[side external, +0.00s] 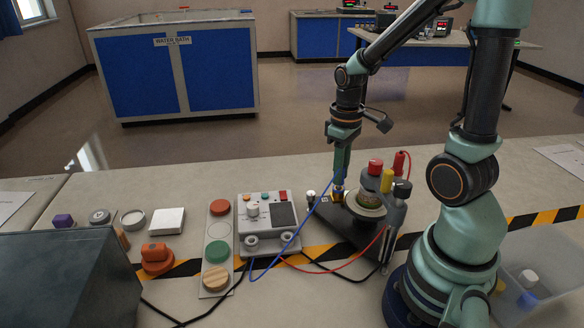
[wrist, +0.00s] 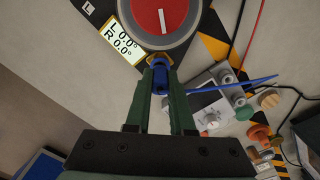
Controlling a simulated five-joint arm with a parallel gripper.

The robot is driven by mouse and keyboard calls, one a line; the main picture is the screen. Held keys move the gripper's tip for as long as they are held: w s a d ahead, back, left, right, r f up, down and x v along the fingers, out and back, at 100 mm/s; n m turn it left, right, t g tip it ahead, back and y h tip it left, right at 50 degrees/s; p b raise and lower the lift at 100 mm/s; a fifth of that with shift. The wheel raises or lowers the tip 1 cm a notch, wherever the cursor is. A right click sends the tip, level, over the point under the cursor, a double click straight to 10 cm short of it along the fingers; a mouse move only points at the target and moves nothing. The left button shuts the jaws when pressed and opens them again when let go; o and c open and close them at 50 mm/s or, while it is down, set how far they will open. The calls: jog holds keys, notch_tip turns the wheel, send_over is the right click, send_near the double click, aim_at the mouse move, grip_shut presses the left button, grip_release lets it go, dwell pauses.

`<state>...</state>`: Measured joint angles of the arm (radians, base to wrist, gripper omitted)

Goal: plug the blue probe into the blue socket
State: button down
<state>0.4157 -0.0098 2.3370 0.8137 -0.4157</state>
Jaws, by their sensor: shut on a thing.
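My gripper (side external: 339,186) points straight down over the left part of a dark instrument base (side external: 335,231), beside its round drum (side external: 366,203). It is shut on the blue probe (wrist: 160,80), which shows between the two green fingers in the wrist view. A blue cable (side external: 291,232) runs from the probe down to the left. A small yellow piece (side external: 338,194) shows right at the fingertips, and a yellow-brown rim (wrist: 158,60) shows at the probe's far end. I cannot make out the blue socket, nor tell whether the probe is in it.
Red (side external: 375,167), yellow (side external: 387,180) and black (side external: 402,188) posts stand right of the drum, near a red probe (side external: 399,162). A grey meter box (side external: 268,220) stands left, with red and black cables in front. A clear bin (side external: 545,275) is at right.

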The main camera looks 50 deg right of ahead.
jog(key=shift+f, duration=0.65)
dwell(0.5)
jog(key=shift+c, duration=2.3)
grip_release()
jog(key=shift+r, duration=3.75)
jog(key=shift+w+a+r, duration=0.15)
jog(key=shift+a+r, duration=0.05)
jog(key=shift+a, duration=0.15)
jog(key=w+a+r+t, duration=0.1)
jog(key=a+r+t, duration=0.4)
jog(key=a, duration=0.6)
jog(key=shift+a+r+t, duration=0.15)
jog(key=shift+r+t, duration=0.15)
jog(key=shift+r, duration=0.5)
